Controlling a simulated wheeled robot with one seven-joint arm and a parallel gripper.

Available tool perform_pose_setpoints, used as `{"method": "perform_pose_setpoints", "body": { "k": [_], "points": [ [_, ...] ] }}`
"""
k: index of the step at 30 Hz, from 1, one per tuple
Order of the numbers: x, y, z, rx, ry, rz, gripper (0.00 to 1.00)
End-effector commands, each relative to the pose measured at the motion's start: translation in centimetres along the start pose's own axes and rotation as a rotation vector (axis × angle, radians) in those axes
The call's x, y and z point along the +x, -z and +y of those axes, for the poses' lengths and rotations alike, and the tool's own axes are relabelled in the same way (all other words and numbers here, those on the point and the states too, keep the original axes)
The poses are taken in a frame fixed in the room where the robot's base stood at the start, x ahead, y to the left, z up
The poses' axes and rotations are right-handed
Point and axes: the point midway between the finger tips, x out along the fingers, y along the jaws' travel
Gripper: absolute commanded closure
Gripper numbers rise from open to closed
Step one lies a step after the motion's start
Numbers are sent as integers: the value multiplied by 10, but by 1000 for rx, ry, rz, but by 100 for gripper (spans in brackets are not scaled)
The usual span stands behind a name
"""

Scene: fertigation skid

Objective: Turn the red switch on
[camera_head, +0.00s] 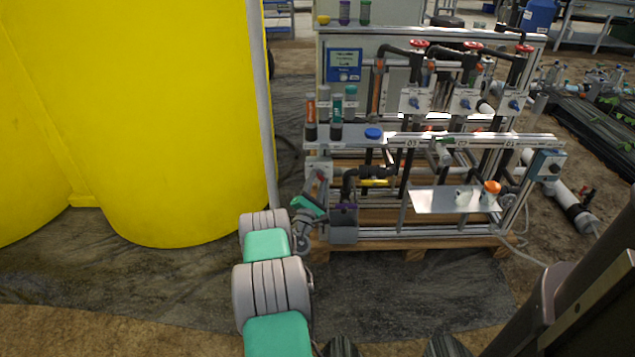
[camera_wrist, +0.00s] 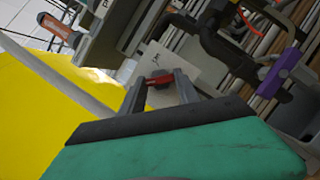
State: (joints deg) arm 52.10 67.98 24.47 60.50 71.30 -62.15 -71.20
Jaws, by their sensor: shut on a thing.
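The red switch (camera_wrist: 160,80) is a small red handle on a pale plate (camera_wrist: 172,62) in the wrist view. My gripper (camera_wrist: 160,84) reaches it with two dark fingers, one on each side, shut on it. The fingertips cover part of the switch, so its exact angle is hard to tell. In the head view my gripper (camera_head: 320,182) is at the left end of the skid's lower front, by a pale plate (camera_head: 318,166). The switch itself is too small to make out clearly there.
A large yellow tank (camera_head: 150,120) stands close on the left, with a grey post (camera_head: 262,100) at its edge. A black pipe with a purple valve handle (camera_wrist: 278,73) is right of the fingers. Bottles (camera_head: 337,110) stand on the shelf above. A metal tray (camera_head: 440,200) is at right.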

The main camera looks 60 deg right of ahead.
Motion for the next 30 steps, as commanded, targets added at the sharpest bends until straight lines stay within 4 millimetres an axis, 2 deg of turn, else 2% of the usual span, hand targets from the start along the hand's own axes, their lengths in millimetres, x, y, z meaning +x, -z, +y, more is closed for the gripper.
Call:
{"method": "perform_pose_setpoints", "body": {
  "k": [11, 30],
  "points": [
    [1, 0, 3, 144, 57, 0, 100],
    [3, -4, 8, 689, 282, -1, 100]
  ]
}}
